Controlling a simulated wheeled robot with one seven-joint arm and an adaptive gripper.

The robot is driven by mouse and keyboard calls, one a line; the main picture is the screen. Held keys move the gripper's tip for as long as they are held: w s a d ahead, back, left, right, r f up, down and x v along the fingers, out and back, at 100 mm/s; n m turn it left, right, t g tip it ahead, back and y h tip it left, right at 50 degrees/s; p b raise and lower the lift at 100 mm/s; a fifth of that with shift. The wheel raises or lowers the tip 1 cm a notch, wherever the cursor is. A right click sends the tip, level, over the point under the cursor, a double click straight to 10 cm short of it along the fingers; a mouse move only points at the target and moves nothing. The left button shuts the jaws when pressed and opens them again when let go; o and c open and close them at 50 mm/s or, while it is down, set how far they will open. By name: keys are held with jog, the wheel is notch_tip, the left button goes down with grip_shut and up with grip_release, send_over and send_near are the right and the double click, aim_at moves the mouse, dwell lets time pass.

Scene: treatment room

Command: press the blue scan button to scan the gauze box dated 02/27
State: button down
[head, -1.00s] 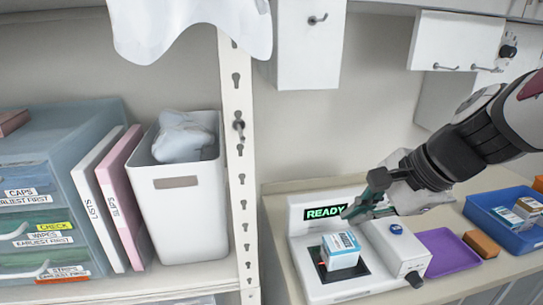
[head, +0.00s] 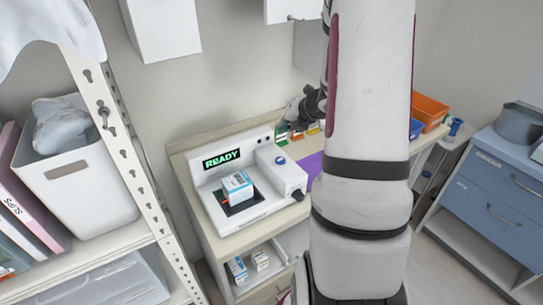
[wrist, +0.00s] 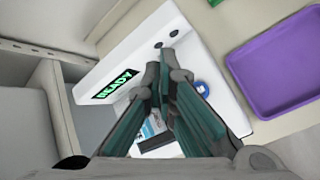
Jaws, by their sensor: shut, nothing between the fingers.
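The white scanner (head: 262,208) stands on the counter, its green display (head: 221,159) reading READY. The blue scan button (head: 281,160) is on the raised right block of the scanner. A white and blue gauze box (head: 237,187) sits on the scanner's black pad; its date is too small to read. In the wrist view my gripper (wrist: 168,62) is shut and empty above the scanner. The blue button (wrist: 201,87) shows just right of the fingers, apart from the tips in the picture. The fingers partly hide the box (wrist: 150,127). In the head view my arm hides the fingers.
A purple tray (wrist: 282,62) lies right of the scanner. An orange bin (head: 430,110) stands at the counter's far end. A shelf upright (head: 125,155) and a white bin (head: 80,180) stand at left. More boxes (head: 238,269) lie below the counter. A blue drawer cabinet (head: 495,195) is at right.

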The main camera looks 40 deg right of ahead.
jog(key=shift+d+f, duration=0.15)
jog(key=b, duration=0.5)
send_over(282, 159)
notch_tip(282, 159, down, 7)
jog(key=shift+w+f, duration=0.1)
jog(key=shift+f, duration=0.1)
jog(key=shift+f+b, duration=0.55)
jog(key=shift+f, duration=0.15)
jog(key=shift+f, duration=0.1)
dwell(0.9)
jog(key=shift+f+b, duration=0.35)
jog(key=shift+b, duration=0.1)
